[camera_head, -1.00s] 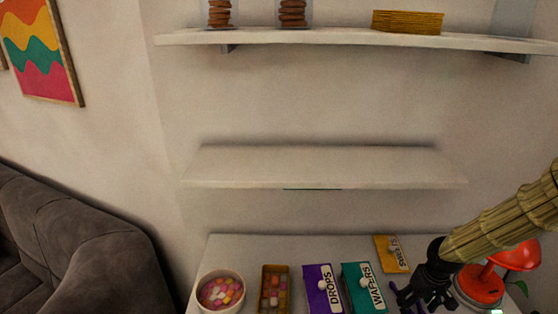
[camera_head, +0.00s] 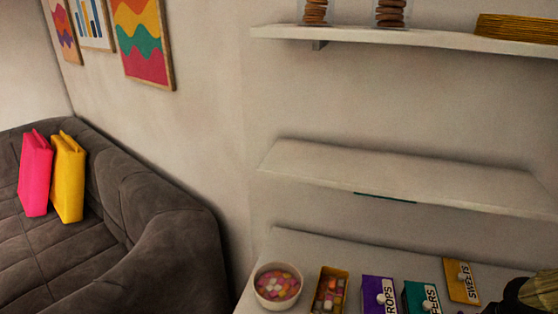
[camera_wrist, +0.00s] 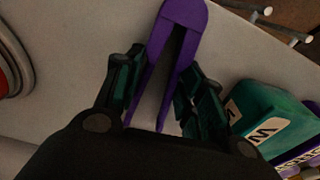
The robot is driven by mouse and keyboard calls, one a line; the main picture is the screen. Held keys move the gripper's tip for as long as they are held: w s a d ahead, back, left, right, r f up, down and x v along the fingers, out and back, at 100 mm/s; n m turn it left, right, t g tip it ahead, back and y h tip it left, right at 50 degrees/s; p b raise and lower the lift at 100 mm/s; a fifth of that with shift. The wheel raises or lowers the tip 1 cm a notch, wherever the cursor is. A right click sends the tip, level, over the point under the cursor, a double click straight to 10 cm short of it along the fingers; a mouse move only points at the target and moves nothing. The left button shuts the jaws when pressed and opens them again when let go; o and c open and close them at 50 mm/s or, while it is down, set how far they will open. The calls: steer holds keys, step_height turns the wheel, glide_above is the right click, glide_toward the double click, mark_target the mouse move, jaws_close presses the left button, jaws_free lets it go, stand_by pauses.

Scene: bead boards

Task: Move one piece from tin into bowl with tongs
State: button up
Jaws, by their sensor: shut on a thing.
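My gripper (camera_wrist: 160,95) is shut on purple tongs (camera_wrist: 184,14) in the wrist view. The tongs' rounded end points away from me, and their two arms run back between my fingers. The white bowl (camera_head: 276,308) stands on the tabletop in the head view, with several pink, orange and white pieces in it. The yellow-brown tin (camera_head: 330,268) stands just right of it and holds several coloured pieces. In the head view only dark parts of my wrist show at the lower right edge; fingers and tongs are out of frame there.
Right of the tin are a purple box (camera_head: 374,290), a teal box (camera_head: 414,291) and an orange sweets box (camera_head: 461,278). The teal box also shows in the wrist view (camera_wrist: 268,112). A shelf (camera_head: 400,178) hangs above the table. A grey sofa (camera_head: 150,230) stands left.

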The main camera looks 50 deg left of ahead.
step_height(320, 180, up, 12)
steer(key=p, duration=0.7)
steer(key=shift+f, duration=0.1)
